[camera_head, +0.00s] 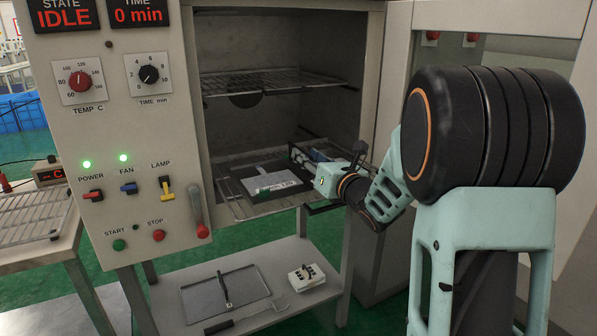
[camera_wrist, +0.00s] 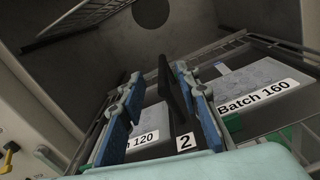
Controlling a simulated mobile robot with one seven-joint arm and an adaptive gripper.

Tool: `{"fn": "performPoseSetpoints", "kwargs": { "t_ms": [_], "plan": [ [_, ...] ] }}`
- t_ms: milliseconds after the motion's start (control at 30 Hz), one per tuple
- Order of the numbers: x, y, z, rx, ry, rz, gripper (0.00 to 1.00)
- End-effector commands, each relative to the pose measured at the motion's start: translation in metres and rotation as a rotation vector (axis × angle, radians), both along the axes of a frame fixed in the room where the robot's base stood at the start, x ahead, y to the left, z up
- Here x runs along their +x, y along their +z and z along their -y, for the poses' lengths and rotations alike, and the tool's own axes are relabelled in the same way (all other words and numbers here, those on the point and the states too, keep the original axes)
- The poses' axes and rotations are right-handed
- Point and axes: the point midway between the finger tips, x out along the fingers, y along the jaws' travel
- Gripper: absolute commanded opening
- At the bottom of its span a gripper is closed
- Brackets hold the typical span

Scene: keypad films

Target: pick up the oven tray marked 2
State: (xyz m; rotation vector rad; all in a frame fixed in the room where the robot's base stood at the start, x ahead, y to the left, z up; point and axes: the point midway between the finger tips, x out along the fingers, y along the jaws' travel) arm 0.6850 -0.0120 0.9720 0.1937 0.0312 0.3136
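The dark oven tray marked 2 (camera_head: 238,188) lies on the lower rack inside the open oven. In the wrist view its white "2" tag (camera_wrist: 184,141) shows in front of a black upright handle (camera_wrist: 174,85). Pale films labelled "Batch 120" (camera_wrist: 148,122) and "Batch 160" (camera_wrist: 262,82) lie on it, left and right of the handle. My gripper (camera_wrist: 158,82) is open, with its blue fingers on either side of the handle; the right finger looks closer to it. In the head view my gripper (camera_head: 303,156) reaches in from the right and hides part of the tray.
An empty wire rack (camera_head: 270,84) spans the oven above the tray. The control panel (camera_head: 115,130) stands left of the opening. A second tray (camera_head: 205,300) with an upright handle lies on the shelf below (camera_head: 265,258), beside a small white block (camera_head: 306,277).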

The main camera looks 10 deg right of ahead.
Motion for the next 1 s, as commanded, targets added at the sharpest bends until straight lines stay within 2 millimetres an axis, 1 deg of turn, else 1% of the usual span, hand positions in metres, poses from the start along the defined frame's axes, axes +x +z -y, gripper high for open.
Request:
{"fn": "performPoseSetpoints", "kwargs": {
  "t_ms": [67,300,400,500,667,700,733,967,1000],
  "plan": [
    [0.006,-0.002,-0.002,0.001,0.001,-0.001,0.30],
    [0.039,-0.005,-0.010,0.001,0.001,0.001,0.30],
    [0.048,-0.005,-0.013,0.001,0.000,0.000,0.30],
    [0.051,-0.004,-0.014,0.001,0.000,0.001,0.30],
    [0.051,-0.004,-0.014,0.001,0.000,0.000,0.30],
    [0.051,-0.004,-0.014,0.001,0.000,0.000,0.29],
    [0.051,-0.004,-0.014,0.001,0.000,0.001,0.26],
    [0.051,-0.004,-0.014,0.001,0.000,0.001,0.01],
    [0.051,-0.004,-0.014,0.001,0.000,0.001,0.00]
  ]
}}
